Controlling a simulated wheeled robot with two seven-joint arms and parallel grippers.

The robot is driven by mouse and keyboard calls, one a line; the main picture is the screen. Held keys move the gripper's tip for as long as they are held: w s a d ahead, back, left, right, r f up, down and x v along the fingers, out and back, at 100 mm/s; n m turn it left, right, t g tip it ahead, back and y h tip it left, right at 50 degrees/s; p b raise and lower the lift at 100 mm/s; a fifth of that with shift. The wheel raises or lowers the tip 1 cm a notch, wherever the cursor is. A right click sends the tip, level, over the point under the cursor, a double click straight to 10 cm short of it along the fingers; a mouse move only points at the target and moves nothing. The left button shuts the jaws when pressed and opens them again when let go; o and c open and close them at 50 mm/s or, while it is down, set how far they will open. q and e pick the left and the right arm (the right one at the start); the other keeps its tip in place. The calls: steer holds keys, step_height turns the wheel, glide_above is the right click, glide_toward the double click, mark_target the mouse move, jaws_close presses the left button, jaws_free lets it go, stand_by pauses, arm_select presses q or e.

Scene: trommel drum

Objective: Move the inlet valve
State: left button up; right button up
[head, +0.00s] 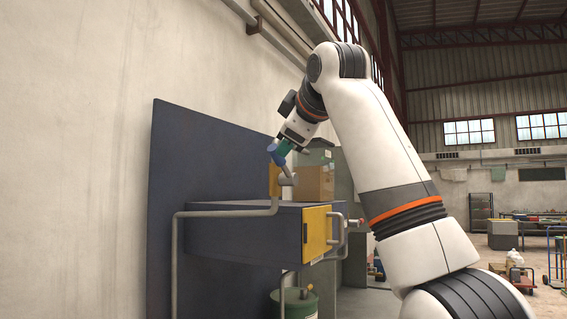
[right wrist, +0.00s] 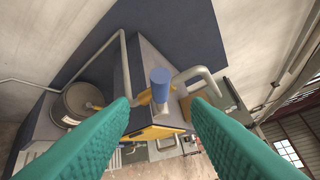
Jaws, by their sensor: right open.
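The inlet valve has a blue cylindrical handle (head: 277,153) above a yellow bracket (head: 274,180) and a grey pipe fitting on top of the dark blue cabinet. In the right wrist view the blue handle (right wrist: 160,88) stands beyond and between the fingertips. My right gripper (head: 285,147) is at the handle in the head view, partly overlapping it. In the right wrist view its green-padded fingers (right wrist: 161,106) are wide apart with nothing held. I cannot tell whether a finger touches the handle. My left gripper is not in view.
The dark blue cabinet (head: 245,226) has a yellow front panel (head: 315,233) and grey pipes along its edges. A dark back panel (head: 178,170) stands against the wall. A cardboard box (head: 316,182) is behind the valve. A green drum (head: 296,303) stands below. Open workshop floor lies at right.

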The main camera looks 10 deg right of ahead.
steer(key=shift+s+d+r, duration=0.1)
steer(key=shift+s+r, duration=0.1)
steer(key=shift+s, duration=0.3)
